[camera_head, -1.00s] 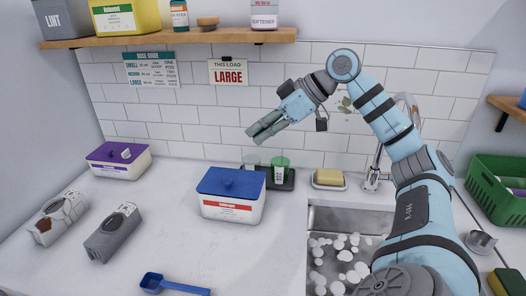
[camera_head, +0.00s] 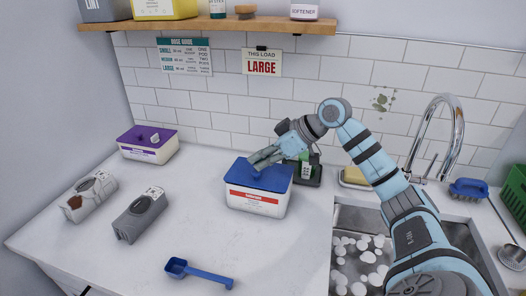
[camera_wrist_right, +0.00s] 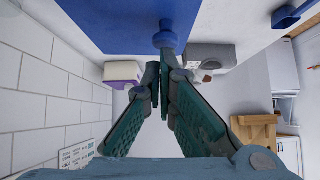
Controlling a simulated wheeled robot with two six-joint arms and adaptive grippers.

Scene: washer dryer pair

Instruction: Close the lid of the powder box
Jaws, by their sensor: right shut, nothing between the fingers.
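The powder box (camera_head: 256,201) is white with a red label and a blue lid (camera_head: 279,181), on the counter left of the sink. The lid lies over the box top; I cannot tell whether it is fully seated. My right gripper (camera_head: 255,165) is shut and empty, low over the lid; I cannot tell whether it touches. In the right wrist view the shut fingertips (camera_wrist_right: 158,78) are close to the blue lid's round knob (camera_wrist_right: 166,37). My left gripper is not in view.
A purple-lidded box (camera_head: 146,151) stands at the back left. A dark tray (camera_head: 312,181) with cups is behind the box. The sink (camera_head: 343,217) and faucet are right.

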